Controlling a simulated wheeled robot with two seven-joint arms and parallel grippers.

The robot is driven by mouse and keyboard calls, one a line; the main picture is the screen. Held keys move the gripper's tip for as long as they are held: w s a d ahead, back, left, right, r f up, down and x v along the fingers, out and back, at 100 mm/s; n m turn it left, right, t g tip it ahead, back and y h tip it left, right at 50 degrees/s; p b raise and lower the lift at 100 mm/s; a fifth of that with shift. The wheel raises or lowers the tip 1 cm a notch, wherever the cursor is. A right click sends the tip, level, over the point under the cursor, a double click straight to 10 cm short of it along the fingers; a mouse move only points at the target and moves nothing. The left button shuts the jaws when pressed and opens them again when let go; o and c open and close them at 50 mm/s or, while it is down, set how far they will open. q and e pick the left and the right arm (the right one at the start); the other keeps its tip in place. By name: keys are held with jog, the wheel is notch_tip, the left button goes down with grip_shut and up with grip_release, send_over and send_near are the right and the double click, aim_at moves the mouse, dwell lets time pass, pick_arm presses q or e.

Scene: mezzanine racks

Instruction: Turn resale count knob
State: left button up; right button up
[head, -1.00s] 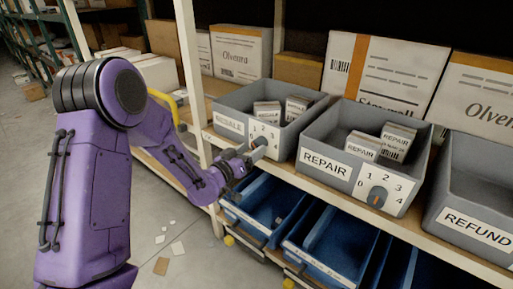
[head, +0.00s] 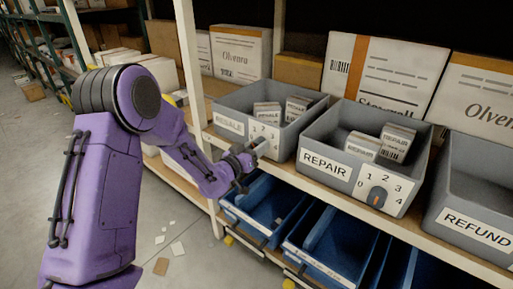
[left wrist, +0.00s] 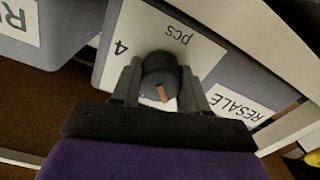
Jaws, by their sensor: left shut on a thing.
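The grey resale bin (head: 228,98) stands on the shelf, with a RESALE label and a white number plate (head: 266,131) on its front. My left gripper (head: 257,146) is at this plate and hides the knob in the head view. In the left wrist view, the dark round knob (left wrist: 160,70) with an orange mark sits between the two fingers of my left gripper (left wrist: 160,88), which are shut on it. The plate (left wrist: 138,35) appears turned over there, with "4" and "pcs" readable. The number that the mark points to cannot be told. My right gripper is not in view.
The repair bin (head: 313,141) with its own knob (head: 377,197) stands to the right, then the refund bin (head: 460,205). Blue bins (head: 330,248) sit on the level below. A white rack post (head: 190,55) stands left of the resale bin.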

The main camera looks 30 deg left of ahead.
pick_arm(q)
jog(key=shift+f, duration=0.1)
jog(key=m+b, duration=0.2)
jog(key=m, duration=0.2)
jog(key=shift+f, duration=0.1)
jog(key=shift+m+b, duration=1.45)
jog(key=shift+m, duration=0.75)
jog(key=o, duration=1.1)
jog(key=shift+s, duration=0.1)
jog(key=s, duration=0.7)
jog(key=s+b, duration=0.1)
jog(key=s, duration=0.2)
jog(key=shift+s+a, duration=0.2)
jog(key=shift+a, duration=0.2)
